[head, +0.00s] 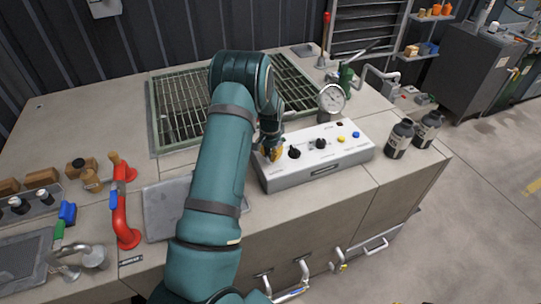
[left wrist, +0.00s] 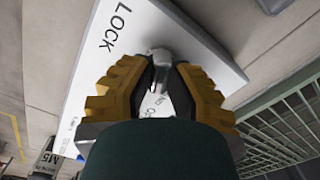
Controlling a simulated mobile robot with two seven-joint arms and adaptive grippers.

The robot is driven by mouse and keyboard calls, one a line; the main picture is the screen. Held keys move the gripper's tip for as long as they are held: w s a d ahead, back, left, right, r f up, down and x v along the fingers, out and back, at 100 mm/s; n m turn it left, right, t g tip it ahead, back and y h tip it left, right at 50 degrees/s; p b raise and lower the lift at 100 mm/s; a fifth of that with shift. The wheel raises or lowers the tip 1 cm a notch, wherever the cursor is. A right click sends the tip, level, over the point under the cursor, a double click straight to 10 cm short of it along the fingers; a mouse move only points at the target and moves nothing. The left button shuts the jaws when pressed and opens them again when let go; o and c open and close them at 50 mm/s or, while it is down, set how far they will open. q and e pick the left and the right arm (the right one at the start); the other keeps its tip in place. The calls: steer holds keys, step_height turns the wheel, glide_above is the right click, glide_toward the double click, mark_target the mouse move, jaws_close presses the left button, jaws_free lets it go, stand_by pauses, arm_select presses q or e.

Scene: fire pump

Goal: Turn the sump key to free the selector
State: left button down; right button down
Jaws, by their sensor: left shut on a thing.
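The white control box (head: 290,177) stands on the counter. My left gripper (head: 272,155), with yellow fingers, is at the left end of its top panel. In the left wrist view my left gripper (left wrist: 161,68) is shut on a small metallic key (left wrist: 161,58). The panel (left wrist: 190,42) shows there with the word LOCK beside the key and other lettering partly hidden by the fingers. In the head view the fingers hide the key. A black knob (head: 294,152) sits just right of the gripper, and another black knob (head: 320,143) is further right.
A yellow button (head: 341,139) and a blue button (head: 356,135) sit on the panel's right. A round gauge (head: 332,98) stands behind the box, two dark bottles (head: 400,138) to its right. A green grating (head: 180,110) lies behind my left arm; a red pipe (head: 120,210) stands left.

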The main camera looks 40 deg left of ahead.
arm_select(q)
steer(key=n, duration=0.3)
steer(key=shift+f+n+b, duration=0.15)
steer(key=shift+n+b, duration=0.15)
steer(key=shift+n, duration=0.1)
steer(key=n, duration=0.2)
steer(key=shift+s+n, duration=0.1)
steer(key=shift+n, duration=0.3)
steer(key=n, duration=0.6)
steer(key=c, duration=0.9)
jaws_free()
